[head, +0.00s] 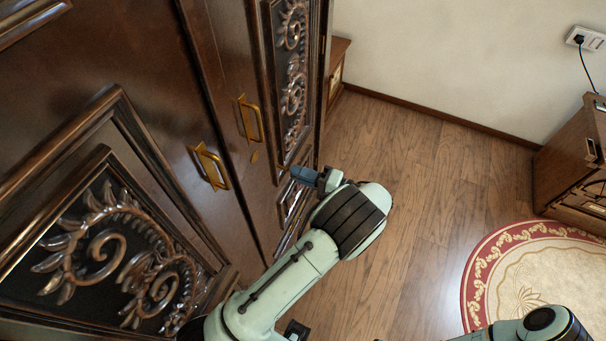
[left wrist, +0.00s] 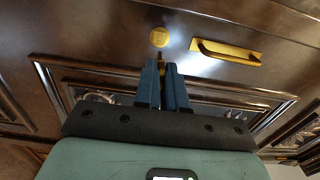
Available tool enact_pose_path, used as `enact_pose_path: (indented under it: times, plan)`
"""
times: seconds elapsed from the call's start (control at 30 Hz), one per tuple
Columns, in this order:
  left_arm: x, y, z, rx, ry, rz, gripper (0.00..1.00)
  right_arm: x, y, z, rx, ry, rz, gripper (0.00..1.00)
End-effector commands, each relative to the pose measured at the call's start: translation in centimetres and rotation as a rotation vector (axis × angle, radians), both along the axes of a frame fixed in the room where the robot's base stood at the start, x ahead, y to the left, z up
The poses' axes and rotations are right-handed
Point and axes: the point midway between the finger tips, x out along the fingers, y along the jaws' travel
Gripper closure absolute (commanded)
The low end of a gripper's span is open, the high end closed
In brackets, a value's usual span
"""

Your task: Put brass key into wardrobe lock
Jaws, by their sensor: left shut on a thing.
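The dark carved wardrobe (head: 120,60) fills the left of the head view. Its round brass lock plate (head: 254,157) sits on the door below a brass handle; it also shows in the left wrist view (left wrist: 159,37), just beyond the fingertips. My left gripper (head: 292,172) points at the door, with its blue fingers (left wrist: 165,66) closed together. It is shut on the brass key, of which only a small bit (left wrist: 161,63) shows at the fingertips. The key tip appears short of the lock plate, slightly below it in the wrist view. My right gripper is out of view.
Two brass handles, one near (head: 210,166) and one far (head: 249,118), stick out from the doors. A small wooden cabinet (head: 570,170) stands at the right by a round red-edged rug (head: 510,265). The wooden floor (head: 420,170) between is clear.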

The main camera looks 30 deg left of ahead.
Motion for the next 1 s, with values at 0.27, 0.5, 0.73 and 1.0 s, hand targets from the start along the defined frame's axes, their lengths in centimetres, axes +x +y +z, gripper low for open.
enact_pose_path:
  times: [0.27,0.5,0.73,1.0]
  plan:
    - [-0.4,2.5,-0.1,0.001,0.000,0.003,1.00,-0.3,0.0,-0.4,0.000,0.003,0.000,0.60]
    - [-0.6,4.6,0.0,0.001,0.000,0.002,1.00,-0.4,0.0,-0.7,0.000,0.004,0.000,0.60]
    - [-0.6,5.1,0.0,0.000,0.000,0.001,1.00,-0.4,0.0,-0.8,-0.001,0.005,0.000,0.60]
    - [-0.6,5.1,0.0,0.000,0.000,0.001,1.00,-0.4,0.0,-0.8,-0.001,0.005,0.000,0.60]
